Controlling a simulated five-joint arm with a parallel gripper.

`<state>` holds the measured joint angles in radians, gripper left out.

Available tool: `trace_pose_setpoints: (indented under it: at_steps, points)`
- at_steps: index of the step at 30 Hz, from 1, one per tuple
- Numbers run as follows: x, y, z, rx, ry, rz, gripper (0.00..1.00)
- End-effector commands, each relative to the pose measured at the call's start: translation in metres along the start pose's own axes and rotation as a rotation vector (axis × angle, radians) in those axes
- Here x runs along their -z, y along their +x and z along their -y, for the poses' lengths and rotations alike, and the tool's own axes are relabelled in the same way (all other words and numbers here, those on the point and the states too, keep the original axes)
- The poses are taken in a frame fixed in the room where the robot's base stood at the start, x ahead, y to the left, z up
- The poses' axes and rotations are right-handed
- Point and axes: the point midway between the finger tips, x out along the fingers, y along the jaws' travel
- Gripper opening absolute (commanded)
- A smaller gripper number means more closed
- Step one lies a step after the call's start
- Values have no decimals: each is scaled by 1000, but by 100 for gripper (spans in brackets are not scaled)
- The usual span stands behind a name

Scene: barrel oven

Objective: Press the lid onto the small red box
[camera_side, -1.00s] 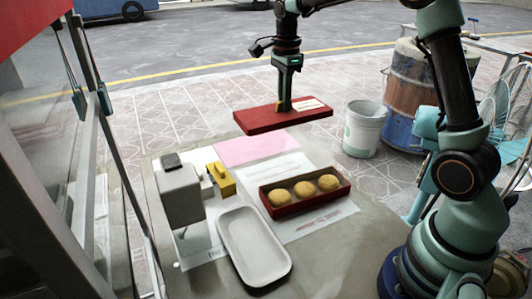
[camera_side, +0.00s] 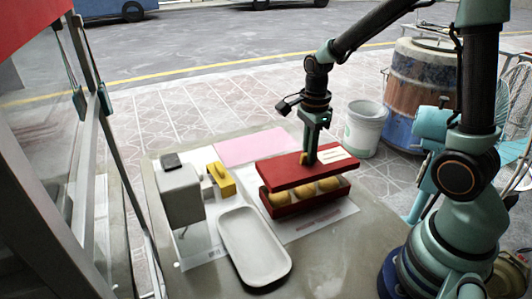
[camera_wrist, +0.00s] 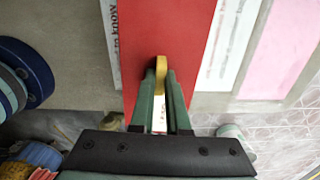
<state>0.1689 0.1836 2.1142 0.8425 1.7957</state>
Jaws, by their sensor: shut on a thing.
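The red lid (camera_side: 285,171) has a pale label and a yellow tab. My gripper (camera_side: 308,160) is shut on the yellow tab and holds the lid over the small red box (camera_side: 300,207). The box stands on a white sheet with several round golden buns (camera_side: 305,192) inside. A gap shows between lid and box at the front, with the buns visible in it. The lid looks slightly tilted and roughly lined up over the box. In the wrist view the red lid (camera_wrist: 185,30) fills the middle, the yellow tab (camera_wrist: 160,75) lies between the fingers, and the box is hidden.
A white tray (camera_side: 228,232) lies left of the box. A grey device (camera_side: 180,195) and a yellow block (camera_side: 222,180) stand behind it. A pink sheet (camera_side: 245,148) lies at the back. A white bucket (camera_side: 364,130) and a rusty barrel (camera_side: 420,85) stand beyond the table.

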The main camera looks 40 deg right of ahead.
Motion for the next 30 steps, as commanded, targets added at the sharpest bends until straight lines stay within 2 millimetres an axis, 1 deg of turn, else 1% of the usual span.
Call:
trace_pose_setpoints:
  at_steps: [1,9,15,21,30]
  points:
    - [0,5,-1,-4,0,-1,0]
    - [0,30,-1,-4,0,-1,0]
    - [0,45,0,-4,0,-1,0]
    - [0,53,0,-2,0,-1,0]
    - [0,55,0,-1,0,0,0]
